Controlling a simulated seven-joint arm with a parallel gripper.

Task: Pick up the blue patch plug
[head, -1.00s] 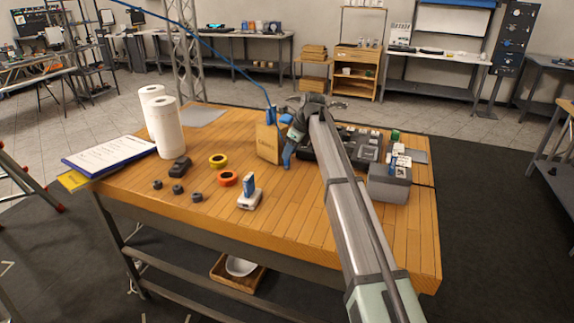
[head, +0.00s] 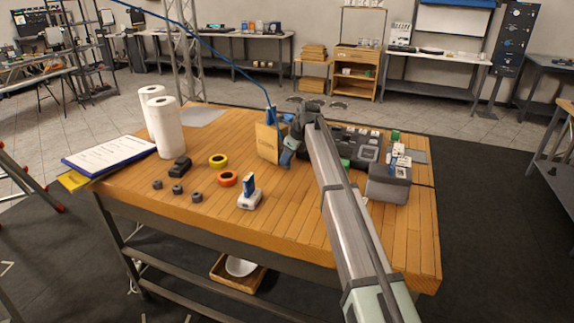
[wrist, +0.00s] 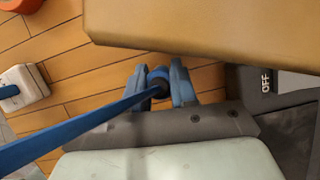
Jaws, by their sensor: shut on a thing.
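The blue patch plug (wrist: 158,75) shows in the wrist view as a round blue piece with a dark collar, between the two blue fingertips of my gripper (wrist: 158,88). The fingers are shut on it. A blue cable (wrist: 75,126) runs from it to the lower left. In the head view my gripper (head: 287,156) points down just right of an upright tan box (head: 267,143). I cannot make out the plug between the fingers there. The cable (head: 225,60) comes down from the upper left to behind the box.
The tan box stands close beside the fingers. Dark equipment (head: 357,148) and a grey box (head: 388,184) stand to the right.

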